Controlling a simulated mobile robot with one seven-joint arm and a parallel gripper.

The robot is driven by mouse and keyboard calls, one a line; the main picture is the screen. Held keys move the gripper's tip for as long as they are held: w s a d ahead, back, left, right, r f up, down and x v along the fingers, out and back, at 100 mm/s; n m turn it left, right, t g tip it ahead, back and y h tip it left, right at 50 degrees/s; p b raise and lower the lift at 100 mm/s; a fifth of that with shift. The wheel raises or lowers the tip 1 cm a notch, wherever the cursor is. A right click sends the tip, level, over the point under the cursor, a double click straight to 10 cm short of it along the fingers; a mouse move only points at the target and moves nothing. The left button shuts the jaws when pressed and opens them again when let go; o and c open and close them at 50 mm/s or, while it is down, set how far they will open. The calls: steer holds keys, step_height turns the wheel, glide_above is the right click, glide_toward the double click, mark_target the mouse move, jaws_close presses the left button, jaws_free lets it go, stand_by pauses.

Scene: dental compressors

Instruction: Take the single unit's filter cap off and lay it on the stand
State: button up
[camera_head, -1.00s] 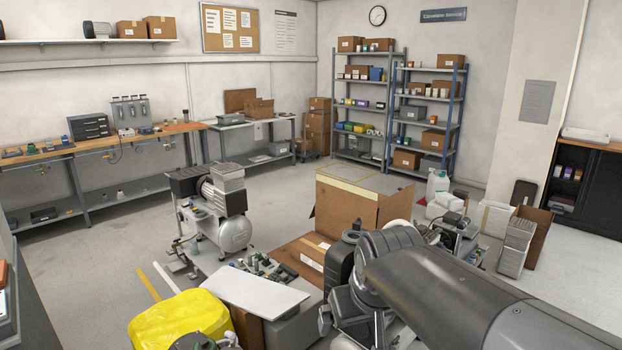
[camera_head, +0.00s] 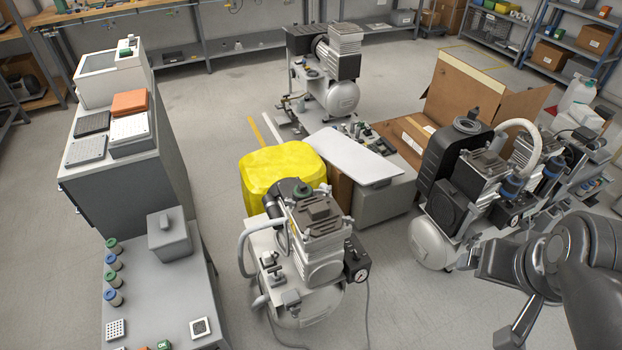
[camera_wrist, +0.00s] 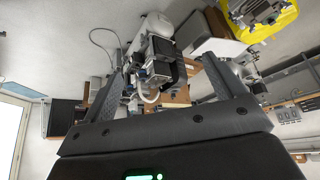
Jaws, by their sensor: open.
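A compressor with one pump head (camera_head: 318,232) stands in the front middle of the head view, beside the yellow cover. A dark round part (camera_head: 288,190) sits at its upper left; I cannot tell whether it is the filter cap. A grey stand-like bench (camera_head: 170,290) is at the lower left, with a grey box and several small capped cylinders on it. My gripper (camera_head: 495,295) is at the lower right of the head view, away from this compressor.
A compressor with blue-topped cylinders (camera_head: 475,195) stands at right, near my arm. Another compressor (camera_head: 335,75) stands behind. A yellow cover (camera_head: 275,172) and a white board (camera_head: 350,155) lie between them. A tall grey cabinet (camera_head: 125,175) is at left. A hose trails on the floor.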

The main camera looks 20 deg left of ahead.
steer(key=w+a+r+n, duration=0.1)
steer(key=w+a, duration=0.3)
steer(key=w, duration=0.3)
steer(key=w+a+r+n, duration=0.15)
steer(key=w+a, duration=0.25)
steer(key=w, duration=0.4)
steer(key=n+g+y, duration=0.2)
steer(key=n+y, duration=0.1)
steer(key=n, duration=0.4)
glide_above(303, 185)
steer(key=s+d, duration=0.1)
steer(key=s, duration=0.1)
steer(key=shift+m, duration=0.25)
steer(key=f, duration=3.2)
steer(key=shift+w+d+f, duration=0.1)
steer(key=shift+w+d, duration=0.1)
steer(key=shift+w, duration=0.05)
steer(key=shift+s+x, duration=0.15)
steer(key=shift+x, duration=1.5)
steer(key=shift+s+x, duration=0.1)
steer(key=shift+x, duration=1.55)
